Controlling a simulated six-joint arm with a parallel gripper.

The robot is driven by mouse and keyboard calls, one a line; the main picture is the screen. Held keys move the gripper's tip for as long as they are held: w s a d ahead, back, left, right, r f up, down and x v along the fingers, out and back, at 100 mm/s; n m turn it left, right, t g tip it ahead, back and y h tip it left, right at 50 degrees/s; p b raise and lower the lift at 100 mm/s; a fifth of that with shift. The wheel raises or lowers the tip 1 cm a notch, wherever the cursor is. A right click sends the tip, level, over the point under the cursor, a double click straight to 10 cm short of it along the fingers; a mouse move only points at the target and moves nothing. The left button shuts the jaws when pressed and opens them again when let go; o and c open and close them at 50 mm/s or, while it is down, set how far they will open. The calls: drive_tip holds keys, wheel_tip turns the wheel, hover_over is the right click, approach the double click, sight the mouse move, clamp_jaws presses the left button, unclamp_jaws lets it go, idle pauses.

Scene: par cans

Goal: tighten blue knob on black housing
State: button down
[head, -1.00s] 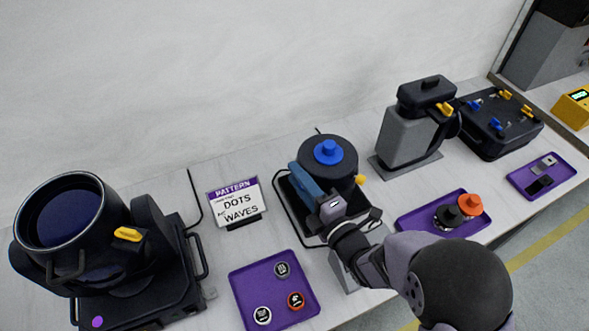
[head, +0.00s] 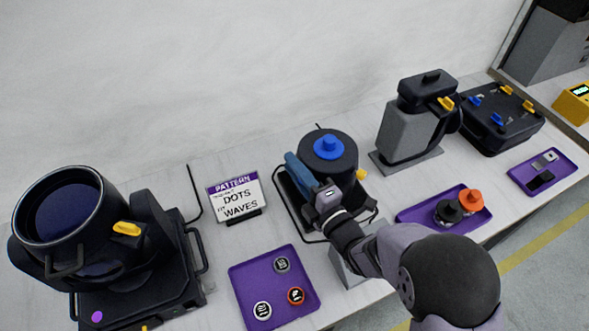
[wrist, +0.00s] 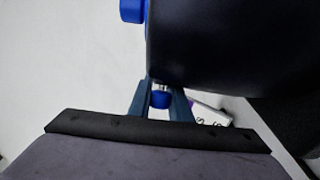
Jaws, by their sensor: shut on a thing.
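The black housing (head: 342,166) stands mid-bench with a blue round piece (head: 328,147) on top and a yellow knob at its right. In the wrist view the housing (wrist: 225,45) fills the upper right, and part of another blue piece shows at its upper left edge. My gripper (head: 292,158) reaches along the housing's left side. In the wrist view my gripper (wrist: 161,90) has its two fingers on either side of a small blue knob (wrist: 161,99) under the housing's edge, shut on it. The head view hides this knob.
A large black lamp (head: 100,240) stands at the left, and a sign (head: 237,198) stands behind a purple tray (head: 245,285) with round pieces. A grey and black fixture (head: 410,128) stands to the right. A second purple tray (head: 410,214) lies right of my arm.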

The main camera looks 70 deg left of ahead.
drive_tip(key=y+b, duration=0.1)
drive_tip(key=b, duration=0.2)
drive_tip(key=m+y+b, duration=0.1)
drive_tip(key=b, duration=0.3)
drive_tip(key=shift+r+y, duration=0.3)
drive_tip(key=shift+r, duration=0.1)
drive_tip(key=c, duration=1.9)
unclamp_jaws()
drive_tip(key=shift+r, duration=0.15)
